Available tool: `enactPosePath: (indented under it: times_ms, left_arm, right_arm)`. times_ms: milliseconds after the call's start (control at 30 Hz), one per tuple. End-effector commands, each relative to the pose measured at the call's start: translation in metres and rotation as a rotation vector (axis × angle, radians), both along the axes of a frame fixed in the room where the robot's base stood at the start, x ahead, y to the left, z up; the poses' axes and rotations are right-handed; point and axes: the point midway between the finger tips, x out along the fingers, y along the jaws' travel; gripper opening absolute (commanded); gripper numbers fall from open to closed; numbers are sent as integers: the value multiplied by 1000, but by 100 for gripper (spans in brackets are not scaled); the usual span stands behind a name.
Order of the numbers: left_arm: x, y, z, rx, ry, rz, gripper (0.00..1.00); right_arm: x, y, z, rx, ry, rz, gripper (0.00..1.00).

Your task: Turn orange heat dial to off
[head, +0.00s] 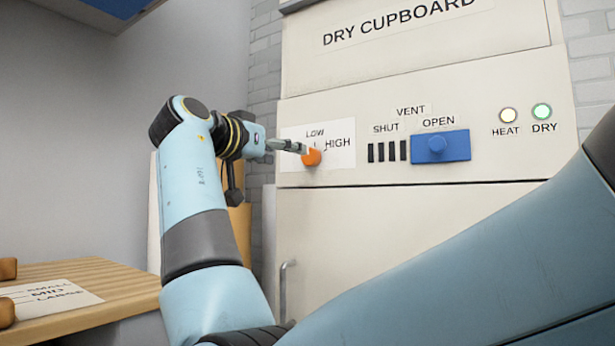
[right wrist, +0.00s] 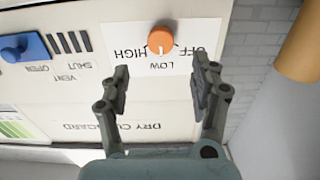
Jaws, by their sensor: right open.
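The orange heat dial (head: 312,158) sits on the white label plate of the dry cupboard's panel. In the right wrist view the dial (right wrist: 160,38) appears upside down, with its white pointer line towards LOW. HIGH and a partly covered OFF lie on either side. My right gripper (head: 300,148) is at the dial's left side in the head view and hides the OFF label there. In the right wrist view my right gripper (right wrist: 161,68) is open and empty, the dial lying just beyond and between its fingertips. No contact shows. My left gripper is out of view.
A blue vent slider (head: 436,147) stands at OPEN, right of the dial. HEAT (head: 509,115) and DRY (head: 542,111) lamps are farther right. A cupboard door handle (head: 286,290) is below. A wooden table (head: 90,285) with a size card is at lower left.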

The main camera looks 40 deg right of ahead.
Motion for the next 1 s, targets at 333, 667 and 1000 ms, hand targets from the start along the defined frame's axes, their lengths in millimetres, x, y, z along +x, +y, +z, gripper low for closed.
enactPosePath:
  times_ms: [333,667,1000]
  left_arm:
    - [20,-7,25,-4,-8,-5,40]
    - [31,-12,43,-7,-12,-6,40]
    - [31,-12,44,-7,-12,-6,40]
  right_arm:
    - [26,-62,-2,-5,5,-1,63]
    - [39,-92,-1,-3,4,2,63]
    - [39,-92,0,-3,5,3,51]
